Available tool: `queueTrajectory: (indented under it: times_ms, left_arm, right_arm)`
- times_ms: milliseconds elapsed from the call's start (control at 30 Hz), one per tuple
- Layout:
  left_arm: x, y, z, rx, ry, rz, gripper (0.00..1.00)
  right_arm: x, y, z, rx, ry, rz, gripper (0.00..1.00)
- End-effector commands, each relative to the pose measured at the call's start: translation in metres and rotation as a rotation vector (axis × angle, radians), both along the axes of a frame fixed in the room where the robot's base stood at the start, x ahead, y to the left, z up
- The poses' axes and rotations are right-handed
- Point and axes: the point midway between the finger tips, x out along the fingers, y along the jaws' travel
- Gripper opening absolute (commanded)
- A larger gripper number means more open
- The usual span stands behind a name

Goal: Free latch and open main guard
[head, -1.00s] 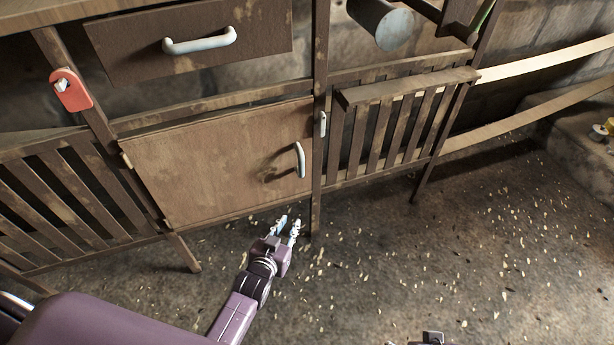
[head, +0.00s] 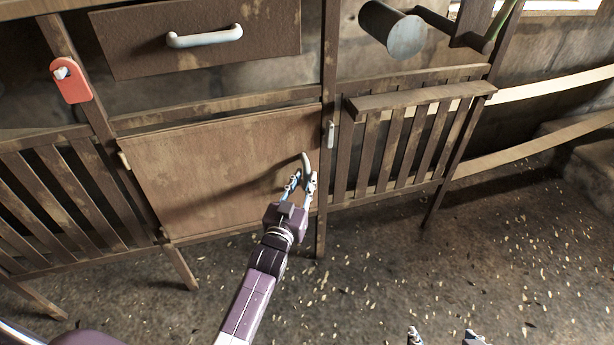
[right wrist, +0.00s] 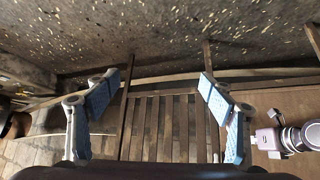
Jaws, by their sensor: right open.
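The main guard (head: 205,165) is a brown wooden panel, closed in its frame in the head view. Its curved grey handle (head: 306,160) is near the right edge. A small pale latch (head: 331,134) sits upright on the post just right of the panel. My left gripper (head: 302,182) is at the lower part of the handle, fingers apart; its fingertips partly hide the handle, and contact is unclear. My right gripper (head: 445,338) is open and empty at the bottom edge; its two blue-padded fingers (right wrist: 157,100) are wide apart in the right wrist view, facing slats.
A drawer (head: 200,40) with a white handle is above the panel. A red tag (head: 70,80) hangs on the left post. A slatted guard with a ledge (head: 420,98) stands to the right, below a grey cylinder (head: 393,30). The floor in front is clear apart from scattered chips.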

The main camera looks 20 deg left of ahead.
Motion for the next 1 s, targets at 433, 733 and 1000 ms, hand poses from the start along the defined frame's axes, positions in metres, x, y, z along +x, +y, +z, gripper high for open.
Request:
queueTrajectory:
  times_ms: [433, 733, 1000]
  left_arm:
    - [0.027, 0.000, -0.001, 0.000, 0.001, 0.000, 0.21]
    - [0.027, 0.000, -0.001, 0.000, 0.001, 0.000, 0.15]
    - [0.026, 0.000, -0.001, 0.000, 0.001, 0.000, 0.00]
  right_arm:
    - [0.036, 0.013, 0.027, 0.040, -0.183, 0.013, 0.75]
    - [0.036, 0.013, 0.028, 0.041, -0.185, 0.013, 0.75]
    - [0.036, 0.012, 0.028, 0.040, -0.186, 0.012, 0.75]
